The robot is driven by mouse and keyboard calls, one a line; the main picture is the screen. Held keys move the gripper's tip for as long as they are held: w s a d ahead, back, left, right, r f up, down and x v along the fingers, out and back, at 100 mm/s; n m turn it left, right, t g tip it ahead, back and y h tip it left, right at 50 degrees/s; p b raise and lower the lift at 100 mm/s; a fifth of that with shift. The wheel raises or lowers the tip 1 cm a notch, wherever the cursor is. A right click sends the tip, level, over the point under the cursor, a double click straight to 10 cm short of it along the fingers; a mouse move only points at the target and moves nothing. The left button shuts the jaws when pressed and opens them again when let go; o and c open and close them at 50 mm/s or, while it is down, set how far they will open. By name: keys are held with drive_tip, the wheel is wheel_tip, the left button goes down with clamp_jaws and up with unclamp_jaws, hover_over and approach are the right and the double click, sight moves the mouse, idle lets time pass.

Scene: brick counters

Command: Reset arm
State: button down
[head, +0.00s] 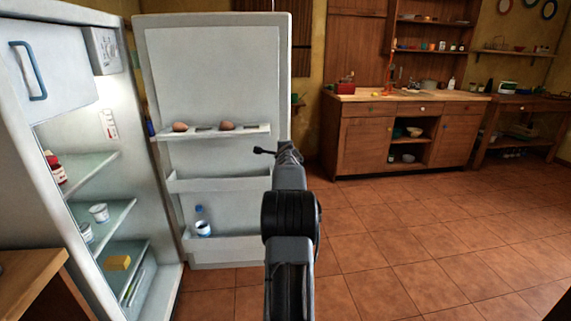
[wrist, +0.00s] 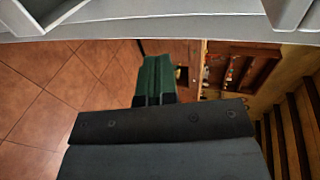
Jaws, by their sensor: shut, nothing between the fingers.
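My arm rises through the middle of the head view, with my gripper (head: 264,151) at its upper end, pointing left. The gripper is shut and empty. It is in front of the open fridge door (head: 212,75), near its right edge, by the height of the egg shelf. I cannot tell how far it is from the door. In the wrist view, a wide dark part of my gripper fills the lower middle, with a narrow dark green and black shape above it.
The open fridge (head: 150,230) stands at left, with a red-lidded jar (head: 56,170), a white tub (head: 99,212) and a yellow block (head: 117,263) inside. The door holds two brown eggs and a bottle (head: 199,214). A wooden counter (head: 400,97) stands behind. Tiled floor at right is clear.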

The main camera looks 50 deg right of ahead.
drive_tip(key=shift+b+v, duration=0.7)
drive_tip(key=shift+v, duration=1.65)
drive_tip(key=w+a+r+n+t+y+p, duration=0.1)
drive_tip(key=w+a+r+n+y+p, duration=0.2)
drive_tip(key=a, duration=0.6)
drive_tip(key=w+a+r+n+y+p, duration=0.25)
drive_tip(key=a+r+n+p, duration=0.2)
drive_tip(key=a, duration=0.35)
drive_tip(key=s+a+r+n+g+y+p, duration=0.15)
drive_tip(key=a+n+p, duration=0.25)
drive_tip(key=a, duration=0.6)
drive_tip(key=s+a+r+n+y+p, duration=0.1)
drive_tip(key=a+r+n+y+p, duration=0.2)
drive_tip(key=a, duration=0.7)
drive_tip(key=s+a+n+g+p, duration=0.6)
drive_tip(key=s+a+n+p, duration=0.6)
drive_tip(key=s+a, duration=0.5)
drive_tip(key=s+n, duration=0.1)
drive_tip(key=s, duration=0.1)
drive_tip(key=shift+s+y, duration=0.3)
drive_tip(key=shift+s, duration=0.1)
